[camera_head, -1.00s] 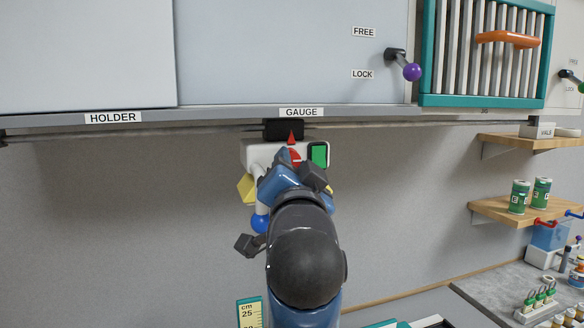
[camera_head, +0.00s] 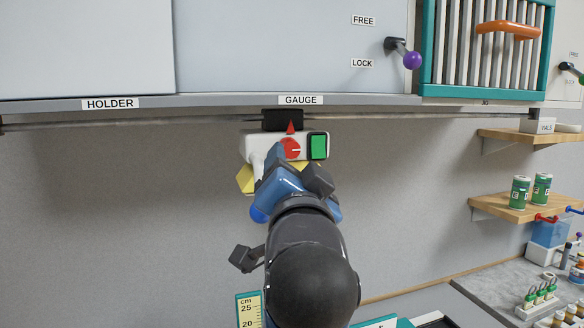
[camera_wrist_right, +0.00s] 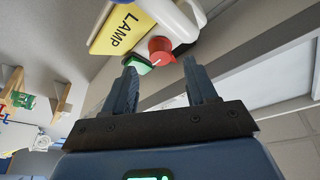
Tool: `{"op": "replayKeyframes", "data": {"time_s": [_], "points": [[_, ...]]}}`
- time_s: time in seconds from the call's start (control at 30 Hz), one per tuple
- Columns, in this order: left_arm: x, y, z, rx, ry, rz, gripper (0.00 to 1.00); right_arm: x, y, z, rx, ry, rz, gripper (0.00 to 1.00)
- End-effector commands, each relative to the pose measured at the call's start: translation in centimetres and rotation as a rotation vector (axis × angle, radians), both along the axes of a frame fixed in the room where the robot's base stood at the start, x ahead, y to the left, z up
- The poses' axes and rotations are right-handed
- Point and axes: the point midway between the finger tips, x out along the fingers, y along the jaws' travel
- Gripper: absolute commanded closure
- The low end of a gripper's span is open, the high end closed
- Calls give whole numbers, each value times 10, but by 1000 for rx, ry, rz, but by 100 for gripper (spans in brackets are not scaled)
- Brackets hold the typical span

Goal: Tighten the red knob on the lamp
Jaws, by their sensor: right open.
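The lamp is a white fixture (camera_head: 258,147) under the GAUGE label, with a round red knob (camera_head: 291,149) on its front. A white line on the knob points right, and a red pointer sits above it. A green switch (camera_head: 318,146) is right of the knob. My right gripper (camera_head: 291,166) is just below and in front of the knob, partly hidden by its own wrist. In the right wrist view its fingers (camera_wrist_right: 161,68) are apart and empty, with the red knob (camera_wrist_right: 160,45) just beyond the tips, not between them. My left gripper is not in view.
The cabinet edge and a rail (camera_head: 150,120) run above. Wooden shelves (camera_head: 510,207) with green cans are at the right. The grey wall left of the lamp is clear.

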Motion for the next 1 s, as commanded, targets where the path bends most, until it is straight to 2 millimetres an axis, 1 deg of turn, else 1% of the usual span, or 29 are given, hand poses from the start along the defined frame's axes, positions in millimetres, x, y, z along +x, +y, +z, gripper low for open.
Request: {"op": "replayKeyframes", "data": {"time_s": [0.03, 0.2, 0.4, 0.57, 0.9, 1.0], "points": [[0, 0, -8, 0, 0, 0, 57, -10, 0, -6, 4, -3, 6, 43], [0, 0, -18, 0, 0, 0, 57, -37, -2, -12, 4, -1, 5, 43], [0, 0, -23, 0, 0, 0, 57, -56, -4, -15, 2, -1, 2, 43], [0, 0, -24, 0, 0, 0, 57, -62, -5, -16, 1, 1, 1, 43], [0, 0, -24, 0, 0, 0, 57, -62, -5, -16, -6, 0, -1, 43], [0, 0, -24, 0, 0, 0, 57, -63, -6, -9, -19, -37, -13, 43]]}}
